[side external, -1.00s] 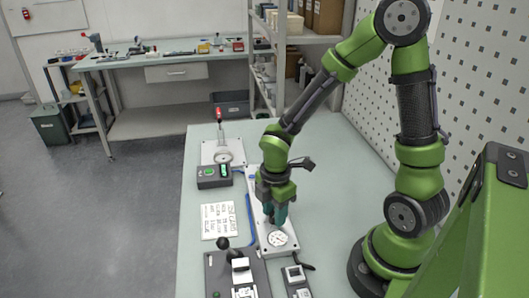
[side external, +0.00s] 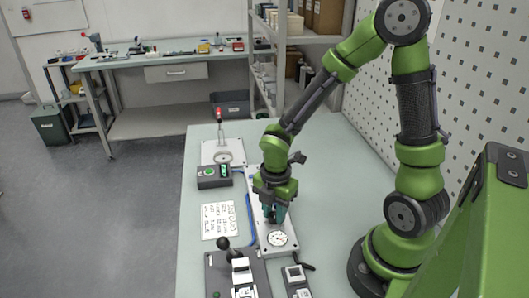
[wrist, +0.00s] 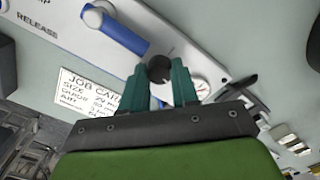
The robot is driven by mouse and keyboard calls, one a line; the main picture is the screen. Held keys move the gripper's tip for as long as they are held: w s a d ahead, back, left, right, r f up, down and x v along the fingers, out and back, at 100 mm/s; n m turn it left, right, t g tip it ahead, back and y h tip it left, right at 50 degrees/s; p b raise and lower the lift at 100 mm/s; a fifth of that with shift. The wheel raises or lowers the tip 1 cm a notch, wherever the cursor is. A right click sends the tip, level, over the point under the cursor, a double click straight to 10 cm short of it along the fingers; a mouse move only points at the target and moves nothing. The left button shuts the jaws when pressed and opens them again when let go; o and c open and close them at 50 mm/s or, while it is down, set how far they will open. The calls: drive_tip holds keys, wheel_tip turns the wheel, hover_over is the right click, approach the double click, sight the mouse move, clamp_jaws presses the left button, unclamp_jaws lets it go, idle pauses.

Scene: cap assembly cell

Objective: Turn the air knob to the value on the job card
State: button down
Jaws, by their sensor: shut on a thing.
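The air knob (wrist: 159,67) is a dark round knob on a pale panel in the wrist view. My gripper (wrist: 160,76) is shut on it, with a teal finger on each side. In the side external view, my gripper (side external: 275,222) points down onto the panel (side external: 262,205) and hides the knob. A white round gauge (side external: 278,238) sits just in front of it; its reading is too small to tell. The gauge (wrist: 201,88) also shows in the wrist view, partly behind a finger.
A dark box with a green button (side external: 212,176) stands behind the card. A black-knobbed lever (side external: 223,243) stands at the front.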

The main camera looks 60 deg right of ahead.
sight(274, 214)
drive_tip(key=n, duration=0.4)
drive_tip(key=shift+n, duration=1.8)
drive_tip(key=c, duration=0.8)
unclamp_jaws()
drive_tip(key=shift+c, duration=0.2)
drive_tip(key=shift+r, duration=0.1)
wheel_tip(274, 214, up, 17)
